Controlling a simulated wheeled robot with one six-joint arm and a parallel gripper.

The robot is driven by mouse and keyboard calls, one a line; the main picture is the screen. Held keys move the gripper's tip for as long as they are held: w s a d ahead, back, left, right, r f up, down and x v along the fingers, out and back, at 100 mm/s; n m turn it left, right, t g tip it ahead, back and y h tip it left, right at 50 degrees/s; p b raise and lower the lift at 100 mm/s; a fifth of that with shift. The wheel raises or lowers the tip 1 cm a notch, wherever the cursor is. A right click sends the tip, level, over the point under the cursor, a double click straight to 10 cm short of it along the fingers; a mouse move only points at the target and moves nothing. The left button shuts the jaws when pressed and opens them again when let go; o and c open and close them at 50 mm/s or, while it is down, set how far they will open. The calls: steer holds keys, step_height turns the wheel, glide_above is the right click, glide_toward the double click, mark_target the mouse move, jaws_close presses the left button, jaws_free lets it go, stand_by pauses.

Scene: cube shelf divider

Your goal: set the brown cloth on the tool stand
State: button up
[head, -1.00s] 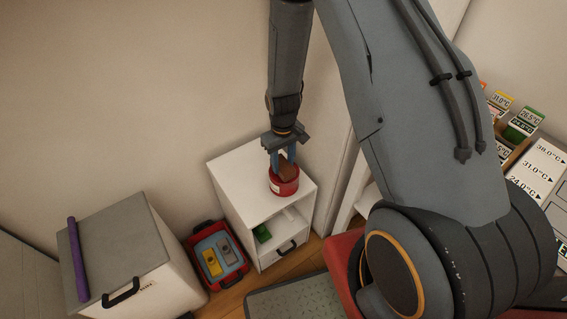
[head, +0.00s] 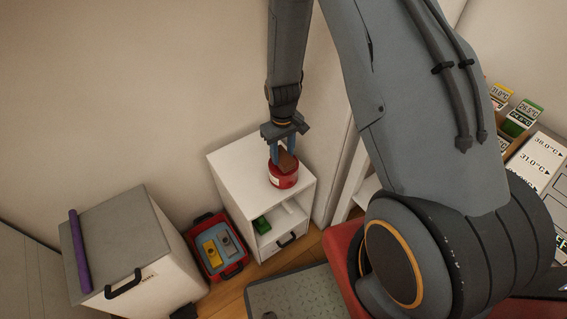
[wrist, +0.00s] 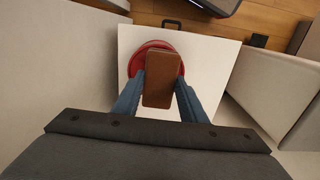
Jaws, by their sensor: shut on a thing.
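The brown cloth (head: 288,161) is a folded oblong block between the fingers of my gripper (head: 282,154). It also shows in the wrist view (wrist: 162,82), with a blue finger on each side. Directly below it is a round red container (head: 283,180) with a pale label; in the wrist view its red rim (wrist: 136,62) shows behind the cloth. The cloth overlaps the container in both views, and I cannot tell whether they touch. The container stands on a white cabinet (head: 236,160). I cannot tell whether the cabinet or the red container is the tool stand.
The cabinet's open shelf holds a green item (head: 262,225). A red tray (head: 209,273) with a yellow and a grey piece sits on the floor left of it. A grey-lidded box (head: 125,235) carries a purple roll (head: 79,250). The wall is close behind the cabinet.

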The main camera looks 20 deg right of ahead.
steer(key=a+f+n, duration=0.1)
steer(key=a+n, duration=0.8)
steer(key=a, duration=0.1)
steer(key=shift+w+a+f+b, duration=0.2)
steer(key=shift+w+a+b, duration=0.15)
steer(key=shift+w+a, duration=0.05)
steer(key=shift+f+b, duration=2.2)
steer(key=shift+f, duration=1.8)
steer(key=shift+f, duration=0.35)
steer(key=o, duration=1)
steer(key=shift+c, duration=0.2)
steer(key=o, duration=0.6)
steer(key=shift+c, duration=0.2)
steer(key=shift+r, duration=0.1)
